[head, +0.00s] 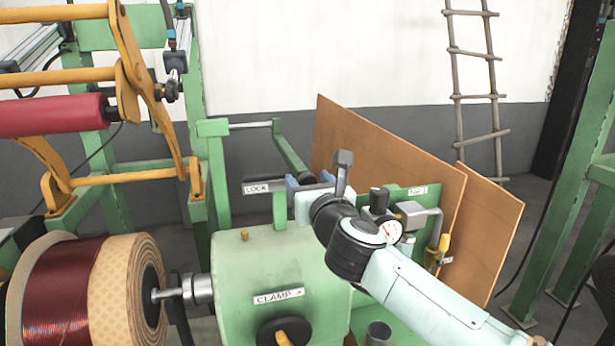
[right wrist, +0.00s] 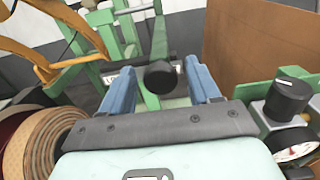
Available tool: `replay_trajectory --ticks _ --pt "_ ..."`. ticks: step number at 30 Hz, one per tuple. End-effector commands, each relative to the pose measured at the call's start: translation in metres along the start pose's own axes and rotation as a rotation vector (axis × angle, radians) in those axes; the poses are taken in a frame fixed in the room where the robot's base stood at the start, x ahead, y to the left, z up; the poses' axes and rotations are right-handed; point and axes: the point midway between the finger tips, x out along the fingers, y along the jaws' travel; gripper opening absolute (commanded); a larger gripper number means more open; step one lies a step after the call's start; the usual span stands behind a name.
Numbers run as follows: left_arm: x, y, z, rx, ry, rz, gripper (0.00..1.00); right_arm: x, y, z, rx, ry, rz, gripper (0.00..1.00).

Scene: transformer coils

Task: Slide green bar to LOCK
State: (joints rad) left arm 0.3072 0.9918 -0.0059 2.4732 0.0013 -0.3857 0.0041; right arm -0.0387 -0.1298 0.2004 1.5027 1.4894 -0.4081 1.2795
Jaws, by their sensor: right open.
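The green bar (head: 292,155) slants down from the upright frame toward my right gripper (head: 308,182) in the head view. In the right wrist view the bar (right wrist: 158,40) stands behind a round black knob (right wrist: 160,77). My right gripper (right wrist: 158,70) is open, with one blue finger on each side of the knob. I see gaps beside the knob; contact is not clear. The white LOCK label (head: 257,188) is just left of the gripper. My gripper hides the bar's lower end in the head view. My left gripper is not in view.
A green CLAMP housing (head: 270,265) lies below the gripper, beside a copper coil (head: 70,290) at left. A pressure gauge (head: 390,231) and dark valve knob (head: 379,200) stand close at right. Brown boards (head: 400,170) lean behind.

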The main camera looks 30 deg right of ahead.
Motion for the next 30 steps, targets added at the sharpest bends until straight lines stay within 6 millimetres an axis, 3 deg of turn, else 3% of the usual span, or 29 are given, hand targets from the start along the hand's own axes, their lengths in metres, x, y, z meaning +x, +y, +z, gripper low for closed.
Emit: replay_trajectory --ticks 5,13,14,19,26,30 --pt "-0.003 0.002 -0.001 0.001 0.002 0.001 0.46 0.012 0.000 0.000 -0.001 0.000 0.000 0.62" --pt "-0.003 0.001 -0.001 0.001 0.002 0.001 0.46 0.013 0.000 -0.001 -0.001 0.000 0.000 0.62" --pt "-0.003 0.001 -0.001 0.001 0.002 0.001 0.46 0.013 0.000 -0.001 -0.001 0.000 0.000 0.55" --pt "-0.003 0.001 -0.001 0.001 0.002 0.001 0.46 0.013 0.000 -0.001 -0.001 0.000 0.000 0.00" --pt "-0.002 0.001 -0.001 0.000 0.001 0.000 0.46 0.013 0.004 -0.001 -0.001 0.000 0.002 0.00" --pt "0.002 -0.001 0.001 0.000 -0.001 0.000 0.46 0.013 0.033 -0.002 0.001 0.000 0.009 0.00"
